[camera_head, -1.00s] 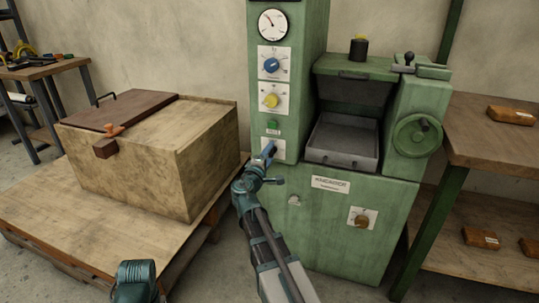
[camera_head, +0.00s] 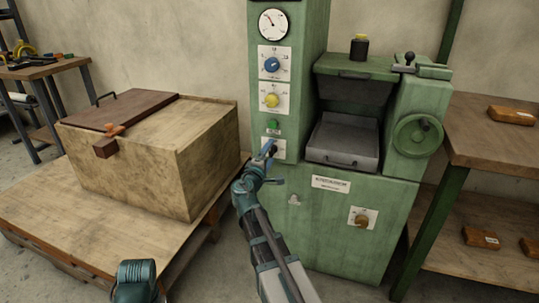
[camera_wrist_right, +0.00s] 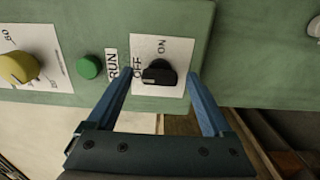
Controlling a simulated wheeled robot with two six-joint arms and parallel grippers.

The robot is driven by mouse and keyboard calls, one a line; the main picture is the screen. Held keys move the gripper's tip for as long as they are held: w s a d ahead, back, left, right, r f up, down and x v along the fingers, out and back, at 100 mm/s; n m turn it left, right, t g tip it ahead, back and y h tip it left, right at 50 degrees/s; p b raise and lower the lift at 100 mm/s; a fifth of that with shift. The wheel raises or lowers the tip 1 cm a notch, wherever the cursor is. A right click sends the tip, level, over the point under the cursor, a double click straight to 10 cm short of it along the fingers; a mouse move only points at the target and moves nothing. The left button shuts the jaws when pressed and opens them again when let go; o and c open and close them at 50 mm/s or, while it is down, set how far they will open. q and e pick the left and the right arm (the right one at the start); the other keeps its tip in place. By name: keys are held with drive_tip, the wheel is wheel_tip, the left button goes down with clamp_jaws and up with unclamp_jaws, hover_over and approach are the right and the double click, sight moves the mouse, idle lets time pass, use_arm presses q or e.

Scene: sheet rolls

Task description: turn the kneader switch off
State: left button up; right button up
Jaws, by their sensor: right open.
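The kneader switch is a black knob (camera_wrist_right: 158,73) on a white plate (camera_wrist_right: 178,50) marked OFF and ON. In the right wrist view its grip lies across the picture, its left end by the word OFF. I cannot tell its exact setting. My right gripper (camera_wrist_right: 160,78) is open, one blue finger on each side of the knob, with visible gaps. In the head view my right gripper (camera_head: 269,151) is at the lower front of the green kneader (camera_head: 335,225) and partly hides the switch. My left gripper is not in view.
The green RUN lamp (camera_wrist_right: 89,67) and yellow dial (camera_wrist_right: 18,67) are beside the switch plate. A wooden chest (camera_head: 150,155) stands on a low table to the left. The kneader's open trough (camera_head: 343,142) and handwheel (camera_head: 417,136) are to the right.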

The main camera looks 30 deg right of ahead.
drive_tip(key=v, duration=1.3)
drive_tip(key=shift+s+a, duration=0.2)
drive_tip(key=shift+s, duration=0.05)
drive_tip(key=s+a+f+m+g+y+p, duration=0.35)
drive_tip(key=s+a+f+g+y, duration=0.3)
drive_tip(key=a+f, duration=0.55)
drive_tip(key=s+a+f+g+y, duration=0.3)
drive_tip(key=s+a, duration=0.3)
drive_tip(key=a, duration=0.1)
drive_tip(key=s+a+f+g+y, duration=0.2)
drive_tip(key=s+a+f+y, duration=0.1)
drive_tip(key=s+a, duration=0.3)
wheel_tip(320, 180, up, 38)
drive_tip(key=a+p, duration=0.1)
drive_tip(key=p, duration=3.7)
drive_tip(key=shift+a+m+p, duration=0.25)
drive_tip(key=shift+m+p, duration=0.05)
drive_tip(key=shift+m, duration=0.05)
